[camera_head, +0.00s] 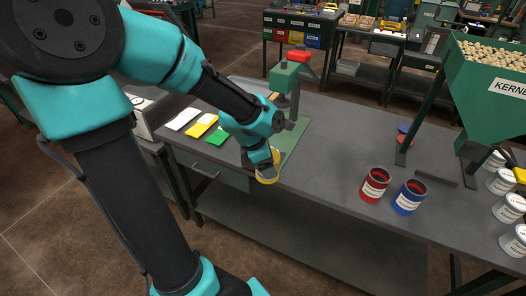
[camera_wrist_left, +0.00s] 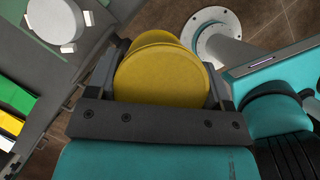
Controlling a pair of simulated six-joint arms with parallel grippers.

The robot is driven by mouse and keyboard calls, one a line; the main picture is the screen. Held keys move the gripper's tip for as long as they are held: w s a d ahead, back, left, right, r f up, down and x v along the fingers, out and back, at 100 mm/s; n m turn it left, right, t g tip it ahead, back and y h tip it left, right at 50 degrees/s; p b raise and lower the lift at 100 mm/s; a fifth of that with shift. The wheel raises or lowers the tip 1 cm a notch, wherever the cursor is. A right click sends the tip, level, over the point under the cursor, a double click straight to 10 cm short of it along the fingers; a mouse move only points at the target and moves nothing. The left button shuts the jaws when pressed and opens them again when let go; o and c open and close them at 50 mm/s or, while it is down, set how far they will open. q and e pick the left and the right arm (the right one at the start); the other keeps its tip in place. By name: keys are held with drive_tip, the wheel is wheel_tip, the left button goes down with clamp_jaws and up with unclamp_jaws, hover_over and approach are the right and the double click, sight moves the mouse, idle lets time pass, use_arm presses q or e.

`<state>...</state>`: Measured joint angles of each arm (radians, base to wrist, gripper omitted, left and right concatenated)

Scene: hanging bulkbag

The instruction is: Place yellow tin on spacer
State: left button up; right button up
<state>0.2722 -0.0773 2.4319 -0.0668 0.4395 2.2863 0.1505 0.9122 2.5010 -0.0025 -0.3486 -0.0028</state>
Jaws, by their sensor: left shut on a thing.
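The yellow tin (camera_head: 268,178) is in my left gripper (camera_head: 262,163), at the front edge of the grey workbench, in front of the green press. In the left wrist view the tin (camera_wrist_left: 162,78) fills the space between the two fingers, with its round yellow end facing the camera. A pale round piece with several tabs (camera_wrist_left: 57,17) lies on the bench at the upper left of that view. It may be the spacer, but I cannot tell for sure. No spacer shows clearly in the head view, where my arm covers part of the bench. My right gripper is not in view.
A green hand press (camera_head: 285,78) stands behind my left gripper. White, yellow and green cards (camera_head: 201,125) lie to the left. A red tin (camera_head: 374,184) and a blue tin (camera_head: 409,196) stand right, before the kernel hopper (camera_head: 490,90). The middle of the bench (camera_head: 335,135) is clear.

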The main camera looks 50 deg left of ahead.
use_arm(q)
drive_tip(key=w+a, duration=0.3)
drive_tip(key=w+a+f, duration=0.1)
drive_tip(key=w+a, duration=0.2)
drive_tip(key=a, duration=0.1)
drive_tip(key=w+a, duration=0.4)
drive_tip(key=shift+a+f, duration=0.2)
drive_tip(key=shift+w+a, duration=0.1)
drive_tip(key=shift+w+a, duration=0.2)
drive_tip(key=shift+a, duration=0.05)
drive_tip(key=shift+f, duration=1.8)
drive_tip(key=shift+f, duration=0.1)
drive_tip(key=o, duration=1.2)
drive_tip(key=shift+o, duration=0.2)
drive_tip(key=v, duration=1.2)
drive_tip(key=shift+d, duration=0.1)
